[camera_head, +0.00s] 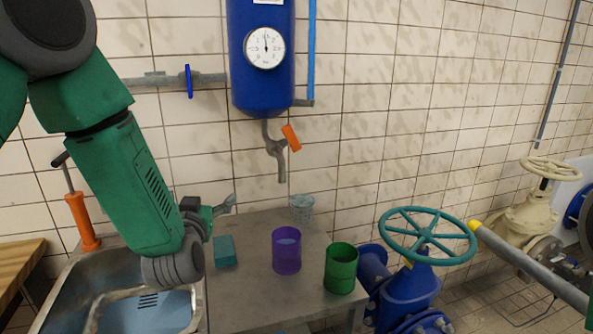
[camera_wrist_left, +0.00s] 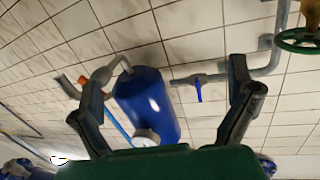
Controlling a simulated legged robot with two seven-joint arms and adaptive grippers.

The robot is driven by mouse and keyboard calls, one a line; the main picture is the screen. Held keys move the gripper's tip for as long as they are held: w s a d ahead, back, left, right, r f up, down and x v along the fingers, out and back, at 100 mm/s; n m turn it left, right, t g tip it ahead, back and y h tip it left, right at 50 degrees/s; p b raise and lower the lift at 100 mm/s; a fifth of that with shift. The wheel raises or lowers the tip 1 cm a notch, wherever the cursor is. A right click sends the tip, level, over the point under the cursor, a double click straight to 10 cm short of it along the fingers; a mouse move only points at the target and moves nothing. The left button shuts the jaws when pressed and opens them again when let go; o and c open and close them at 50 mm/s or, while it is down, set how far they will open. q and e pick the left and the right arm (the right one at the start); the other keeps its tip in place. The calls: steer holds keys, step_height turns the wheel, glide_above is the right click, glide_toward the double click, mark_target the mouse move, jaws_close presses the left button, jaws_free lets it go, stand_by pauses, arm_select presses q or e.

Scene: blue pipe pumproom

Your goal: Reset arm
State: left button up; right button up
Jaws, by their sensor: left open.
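My left arm comes in from the upper left in the head view, and its green forearm hangs down over the sink. My left gripper (camera_head: 214,207) is beside the left edge of the counter, above or behind the teal block; the exact gap is unclear. In the left wrist view the two dark fingers of the gripper (camera_wrist_left: 166,75) are spread wide with nothing between them. Beyond them are the wall and the blue tank (camera_wrist_left: 147,105). My right gripper is not in view.
The counter (camera_head: 240,305) holds a teal block (camera_head: 225,251), a purple cup (camera_head: 287,250), a green cup (camera_head: 341,268) and a clear glass (camera_head: 302,208). The blue tank (camera_head: 262,80) hangs above. A sink (camera_head: 150,310) is left; a teal handwheel (camera_head: 427,236) is right.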

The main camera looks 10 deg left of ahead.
arm_select(q)
steer(key=s+d+f+m+g+h, duration=0.1)
steer(key=s+d+f+g, duration=0.15)
steer(key=s+f, duration=0.4)
steer(key=s+d+f+g+h, duration=0.1)
steer(key=s+f+g+h, duration=0.2)
steer(key=f, duration=0.6)
steer(key=s+d+f+m+g, duration=0.1)
steer(key=s+d+f+g, duration=0.1)
steer(key=s+f, duration=0.5)
steer(key=s+f+g+h, duration=0.1)
steer(key=s+f+g, duration=0.45)
steer(key=s, duration=0.65)
steer(key=s+f+g+h, duration=0.1)
steer(key=s+f+g, duration=0.45)
steer(key=s, duration=0.75)
steer(key=w+d+f+m+t+b, duration=0.1)
steer(key=w+f+t+b, duration=0.1)
steer(key=f+b, duration=0.5)
steer(key=shift+w+d+f+b, duration=0.3)
steer(key=shift+w+f+b, duration=0.15)
steer(key=shift+w, duration=0.15)
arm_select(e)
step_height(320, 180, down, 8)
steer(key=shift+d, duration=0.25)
arm_select(q)
steer(key=shift+d+t, duration=0.15)
steer(key=shift+t, duration=0.1)
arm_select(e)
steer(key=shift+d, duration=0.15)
